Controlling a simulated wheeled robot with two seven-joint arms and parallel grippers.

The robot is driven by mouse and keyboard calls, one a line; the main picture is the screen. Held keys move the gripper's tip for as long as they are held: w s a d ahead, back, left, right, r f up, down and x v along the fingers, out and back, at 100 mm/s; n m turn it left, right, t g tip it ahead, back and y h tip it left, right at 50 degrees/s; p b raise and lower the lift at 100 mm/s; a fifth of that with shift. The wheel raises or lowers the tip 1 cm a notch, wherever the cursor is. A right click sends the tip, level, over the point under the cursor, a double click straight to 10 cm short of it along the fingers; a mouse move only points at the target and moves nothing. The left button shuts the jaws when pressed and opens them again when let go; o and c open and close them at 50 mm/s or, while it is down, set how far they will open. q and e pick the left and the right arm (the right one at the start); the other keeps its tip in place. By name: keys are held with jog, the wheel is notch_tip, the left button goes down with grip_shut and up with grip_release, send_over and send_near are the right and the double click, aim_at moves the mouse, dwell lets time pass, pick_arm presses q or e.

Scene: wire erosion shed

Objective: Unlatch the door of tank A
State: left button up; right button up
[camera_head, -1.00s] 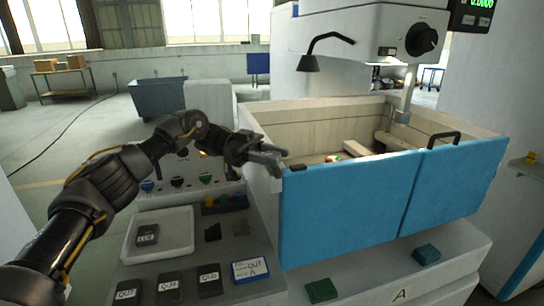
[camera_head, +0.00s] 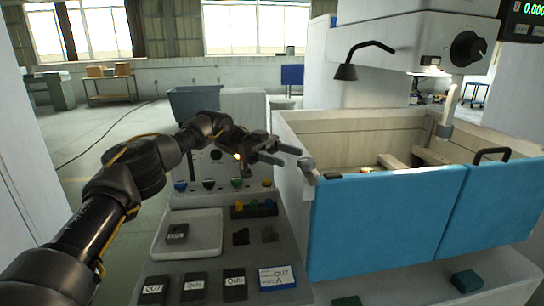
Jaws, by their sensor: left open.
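The tank (camera_head: 292,128) has pale walls and a blue front in two panels, a wide left door panel (camera_head: 385,222) and a narrower right panel (camera_head: 497,205) with a black handle (camera_head: 490,153). Both panels look closed. A grey rounded knob (camera_head: 306,163) sits at the tank's front left corner, and a small dark piece (camera_head: 333,176) lies on the left panel's top edge. I cannot tell which belongs to the latch. My left gripper (camera_head: 290,156) is open and empty, its fingers pointing right, just left of the knob. My right gripper is out of view.
A control panel with coloured knobs (camera_head: 237,183) stands below my left gripper. A white tray (camera_head: 205,250) with a dark block and several labelled blocks (camera_head: 235,285) lie on the grey bench. A lamp (camera_head: 345,72) hangs above the tank's back. A nozzle (camera_head: 444,128) reaches into the tank.

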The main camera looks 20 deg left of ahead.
pick_arm(q)
jog(key=v, duration=0.4)
jog(key=shift+a, duration=0.2)
